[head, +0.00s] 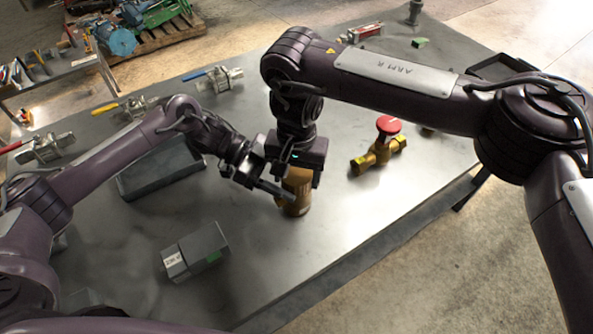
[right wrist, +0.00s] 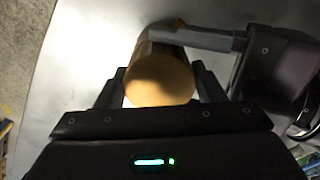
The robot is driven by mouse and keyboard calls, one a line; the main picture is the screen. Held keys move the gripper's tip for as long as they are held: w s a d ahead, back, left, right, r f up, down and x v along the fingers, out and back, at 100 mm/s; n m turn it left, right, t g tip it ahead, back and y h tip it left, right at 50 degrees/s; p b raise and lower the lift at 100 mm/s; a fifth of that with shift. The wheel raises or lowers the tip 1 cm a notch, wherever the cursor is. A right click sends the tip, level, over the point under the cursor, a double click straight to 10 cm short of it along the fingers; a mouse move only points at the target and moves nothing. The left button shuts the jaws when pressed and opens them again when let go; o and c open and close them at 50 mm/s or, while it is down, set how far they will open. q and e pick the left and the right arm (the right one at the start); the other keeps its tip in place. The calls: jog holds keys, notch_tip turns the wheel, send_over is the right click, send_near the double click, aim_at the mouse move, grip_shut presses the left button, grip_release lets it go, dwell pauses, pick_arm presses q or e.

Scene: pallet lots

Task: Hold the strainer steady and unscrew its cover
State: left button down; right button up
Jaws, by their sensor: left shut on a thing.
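The brass strainer (head: 297,205) stands upright on the grey table near its middle. Its round cover (right wrist: 160,80) faces up into the right wrist view, between the right fingers. My left gripper (head: 280,192) comes in from the left and is shut on the strainer's body; one grey finger also shows across it in the right wrist view (right wrist: 200,39). My right gripper (head: 295,173) points down over the strainer. Its fingers (right wrist: 160,85) are open on either side of the cover, and partly hide the strainer in the head view.
A brass valve with a red handwheel (head: 388,125) stands right of the strainer. Several lever valves (head: 218,78) line the far left. The table's front right is clear.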

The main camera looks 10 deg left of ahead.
jog(key=c, duration=0.6)
jog(key=n, duration=0.3)
jog(key=shift+n, duration=0.3)
jog(key=o, duration=1.1)
